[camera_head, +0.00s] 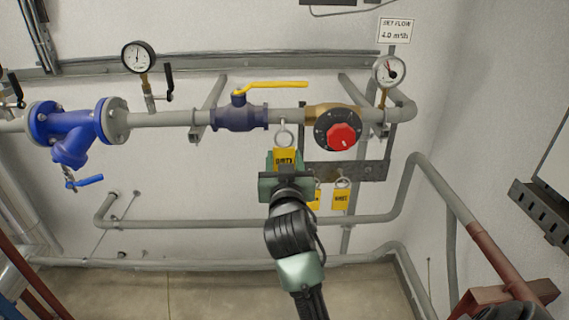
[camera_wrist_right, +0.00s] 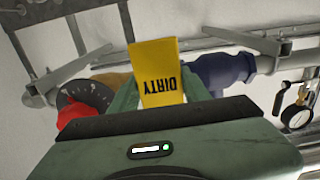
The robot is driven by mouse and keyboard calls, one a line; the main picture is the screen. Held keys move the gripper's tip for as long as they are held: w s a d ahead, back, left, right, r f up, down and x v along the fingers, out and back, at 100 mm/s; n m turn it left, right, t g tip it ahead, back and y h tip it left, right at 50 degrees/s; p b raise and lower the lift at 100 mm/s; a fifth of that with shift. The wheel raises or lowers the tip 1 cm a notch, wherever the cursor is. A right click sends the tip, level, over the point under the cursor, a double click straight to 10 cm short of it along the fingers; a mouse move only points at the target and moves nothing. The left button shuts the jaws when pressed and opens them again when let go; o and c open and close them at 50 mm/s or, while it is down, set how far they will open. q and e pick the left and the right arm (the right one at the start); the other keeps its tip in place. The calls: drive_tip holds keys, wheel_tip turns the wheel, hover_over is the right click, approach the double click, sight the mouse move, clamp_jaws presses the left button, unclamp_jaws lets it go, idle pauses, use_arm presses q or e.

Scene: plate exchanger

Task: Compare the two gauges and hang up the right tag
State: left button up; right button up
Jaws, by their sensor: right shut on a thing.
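My right gripper (camera_head: 284,170) is shut on a yellow tag (camera_head: 284,157), held upright below the pipe with its metal ring at the top. In the right wrist view the tag (camera_wrist_right: 158,68) reads DIRTY and sits between the fingers. Two other yellow tags, one clear (camera_head: 342,199) and one partly hidden behind my gripper (camera_head: 315,201), hang from a dark rack bar (camera_head: 372,172). The left gauge (camera_head: 138,57) and the right gauge (camera_head: 390,70) are white-faced dials above the pipe; their readings are too small to tell. My left gripper is not in view.
A blue valve with a yellow lever (camera_head: 274,86) is on the pipe above the held tag. A red knob (camera_head: 342,135) stands right of it, a blue strainer (camera_head: 72,128) at left. A SET FLOW sign (camera_head: 397,30) is above the right gauge. A lower pipe (camera_head: 240,220) runs behind my arm.

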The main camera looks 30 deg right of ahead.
drive_tip(key=shift+w+d, duration=0.35)
drive_tip(key=shift+w, duration=0.15)
drive_tip(key=shift+w+d+f+b, duration=0.3)
drive_tip(key=shift+w+d, duration=0.2)
drive_tip(key=shift+w, duration=0.3)
drive_tip(key=shift+w+d+f+b, duration=0.25)
drive_tip(key=shift+w+d, duration=0.25)
drive_tip(key=shift+w, duration=0.35)
drive_tip(key=shift+w+d+f+b, duration=0.3)
drive_tip(key=shift+w+d, duration=0.2)
drive_tip(key=shift+w, duration=0.3)
drive_tip(key=o, duration=1.4)
